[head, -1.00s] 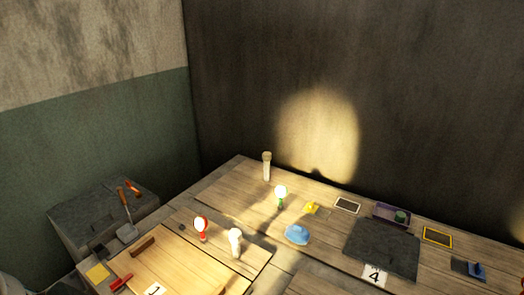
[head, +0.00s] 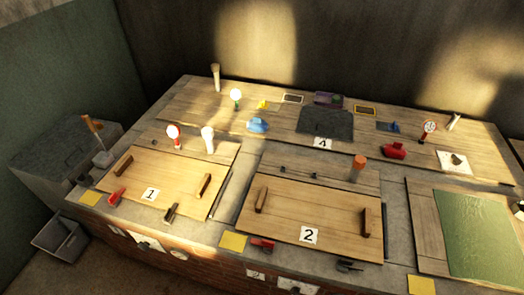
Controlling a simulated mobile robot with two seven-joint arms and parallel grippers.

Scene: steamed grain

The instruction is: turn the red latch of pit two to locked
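The wooden lid of pit two (head: 283,222) lies flat in the front middle of the bench in the head view. It has two dark upright handles and a white card marked 2 (head: 309,236). A red latch (head: 263,245) sits at its front edge, left of the card, beside a yellow square. A dark latch (head: 349,266) is at the front edge right of the card. The red latch is small here, and I cannot tell whether it is locked. Neither of my grippers is in view.
The lid of pit one (head: 150,178), with its own red latch (head: 117,197), lies to the left. A green cloth (head: 475,235) covers a board at the right. Small lamps, a blue item (head: 257,125) and a dark slab marked 4 stand behind. A grey bin (head: 60,238) is on the floor.

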